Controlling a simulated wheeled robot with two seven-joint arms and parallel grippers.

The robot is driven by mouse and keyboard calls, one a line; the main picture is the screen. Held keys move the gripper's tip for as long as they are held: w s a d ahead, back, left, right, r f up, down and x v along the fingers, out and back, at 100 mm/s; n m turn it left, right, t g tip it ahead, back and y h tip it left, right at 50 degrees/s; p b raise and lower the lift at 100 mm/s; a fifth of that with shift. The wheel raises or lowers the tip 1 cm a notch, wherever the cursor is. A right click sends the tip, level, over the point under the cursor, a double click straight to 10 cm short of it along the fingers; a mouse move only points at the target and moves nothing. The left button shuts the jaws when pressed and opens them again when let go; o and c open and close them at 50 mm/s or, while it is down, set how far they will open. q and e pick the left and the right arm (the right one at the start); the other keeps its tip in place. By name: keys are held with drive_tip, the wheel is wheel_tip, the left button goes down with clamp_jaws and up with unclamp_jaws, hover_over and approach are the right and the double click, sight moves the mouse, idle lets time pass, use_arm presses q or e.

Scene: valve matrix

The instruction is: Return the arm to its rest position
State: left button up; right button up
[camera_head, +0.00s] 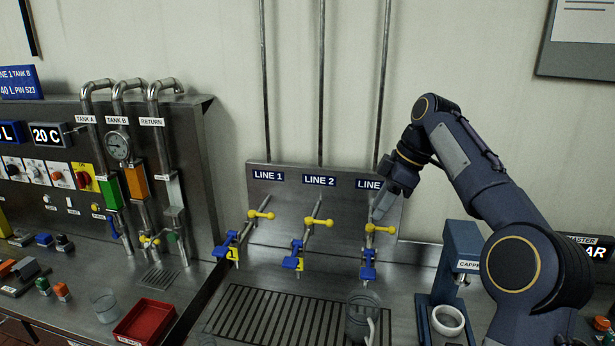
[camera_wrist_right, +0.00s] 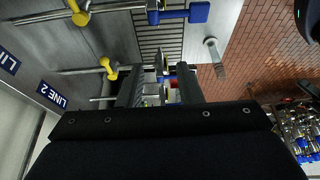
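My right arm (camera_head: 480,180) comes in from the right, bent high, with its wrist angled down in front of the LINE 3 label. My right gripper (camera_head: 381,207) is just above the yellow handle (camera_head: 380,229) of the LINE 3 valve; whether they touch is unclear. In the right wrist view the two fingers of the gripper (camera_wrist_right: 160,85) stand apart, with nothing clearly held between them. A yellow handle (camera_wrist_right: 108,68) shows left of the fingers. My left arm and left gripper are not in view.
The LINE 1 (camera_head: 261,214) and LINE 2 (camera_head: 318,222) handles are to the left. A clear pitcher (camera_head: 362,318) stands below LINE 3. A blue capping press (camera_head: 461,245) stands close to my right arm. A red tray (camera_head: 145,322) is at lower left. The upper wall is mostly free.

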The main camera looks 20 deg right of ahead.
drive_tip(key=s+a+f+m+t+b, duration=0.1)
drive_tip(key=s+a+f+m, duration=0.25)
drive_tip(key=s, duration=0.45)
drive_tip(key=s+a+f+m+t+b, duration=0.1)
drive_tip(key=s+a+f+m+b, duration=0.2)
drive_tip(key=s, duration=0.5)
drive_tip(key=s+a+f+m, duration=0.3)
drive_tip(key=s+f, duration=0.4)
drive_tip(key=s+a+f+m+t, duration=0.1)
drive_tip(key=s+a+f+m, duration=0.2)
drive_tip(key=s+f, duration=0.4)
drive_tip(key=shift+a+f+m, duration=0.4)
drive_tip(key=shift+f+m, duration=0.05)
drive_tip(key=shift+m, duration=0.3)
